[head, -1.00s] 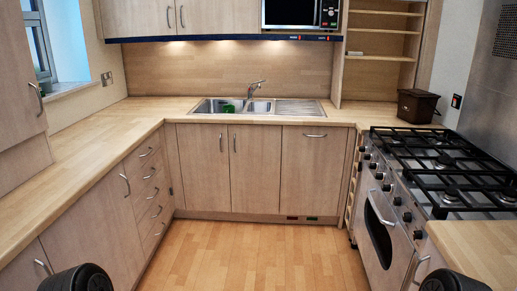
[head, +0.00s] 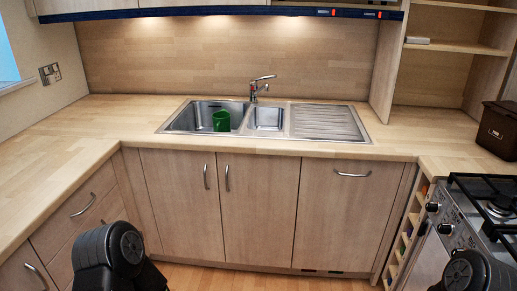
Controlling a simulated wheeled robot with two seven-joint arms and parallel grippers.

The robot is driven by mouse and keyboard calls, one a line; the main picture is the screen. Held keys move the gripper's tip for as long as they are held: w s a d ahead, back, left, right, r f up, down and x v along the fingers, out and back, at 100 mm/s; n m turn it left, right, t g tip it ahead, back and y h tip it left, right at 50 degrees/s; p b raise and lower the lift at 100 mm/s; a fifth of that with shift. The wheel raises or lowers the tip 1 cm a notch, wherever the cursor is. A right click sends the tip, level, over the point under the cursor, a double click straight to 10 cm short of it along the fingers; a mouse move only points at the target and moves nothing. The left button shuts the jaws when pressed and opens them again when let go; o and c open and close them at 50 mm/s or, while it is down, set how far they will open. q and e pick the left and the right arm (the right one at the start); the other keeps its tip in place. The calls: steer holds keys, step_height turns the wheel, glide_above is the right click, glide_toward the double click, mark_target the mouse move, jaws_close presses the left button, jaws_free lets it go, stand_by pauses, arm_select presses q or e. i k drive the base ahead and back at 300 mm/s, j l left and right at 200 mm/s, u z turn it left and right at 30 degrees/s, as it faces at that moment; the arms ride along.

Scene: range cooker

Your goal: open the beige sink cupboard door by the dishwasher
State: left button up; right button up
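The beige sink cupboard door by the dishwasher (head: 260,210) is shut, below the sink. Its upright metal handle (head: 227,178) is near the top of its left edge. The other sink cupboard door (head: 180,205) is to its left, also shut, with its handle (head: 206,177) near its right edge. The dishwasher front (head: 345,220) is to the right, with a horizontal handle (head: 352,174) at the top. Black parts of my arms show at the lower left and lower right. Neither gripper's fingers are in view, and nothing touches the doors.
The worktop overhangs the doors, with a steel sink (head: 184,119) holding a green cup (head: 221,121). Drawers (head: 82,204) stand at the left. A narrow open rack (head: 407,235) and the range cooker (head: 455,225) stand at the right. The wooden floor (head: 215,278) before the doors looks clear.

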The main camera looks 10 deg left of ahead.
mark_target(258, 193)
steer(key=i+j+z, duration=0.15)
steer(key=i+z, duration=0.15)
steer(key=i, duration=0.2)
steer(key=i+j+z, duration=0.3)
steer(key=i, duration=0.2)
